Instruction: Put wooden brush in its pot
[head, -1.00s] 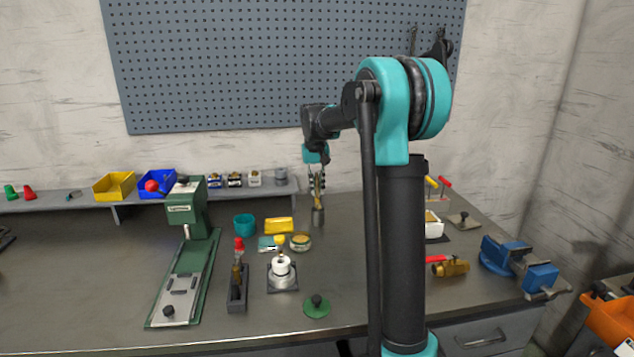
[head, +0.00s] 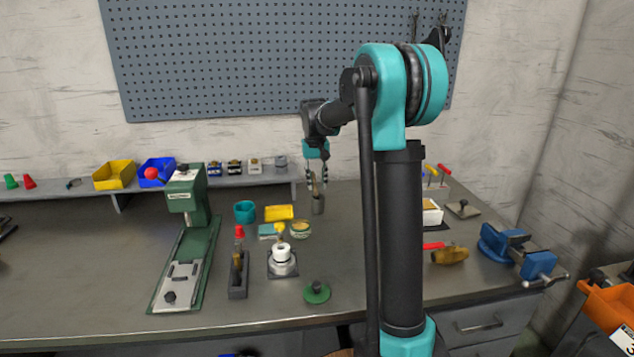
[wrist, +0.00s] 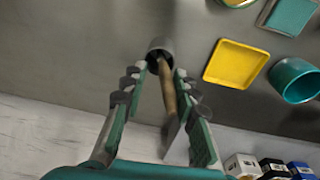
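In the head view my gripper (head: 317,183) is just above the pot. The end of the brush inside the pot is hidden.
A yellow tray (wrist: 236,64) and a teal cup (wrist: 295,80) stand near the pot. Small boxes (wrist: 243,166) line the shelf behind. A green press (head: 187,215) is at left, and a white-topped device (head: 282,260) is in front.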

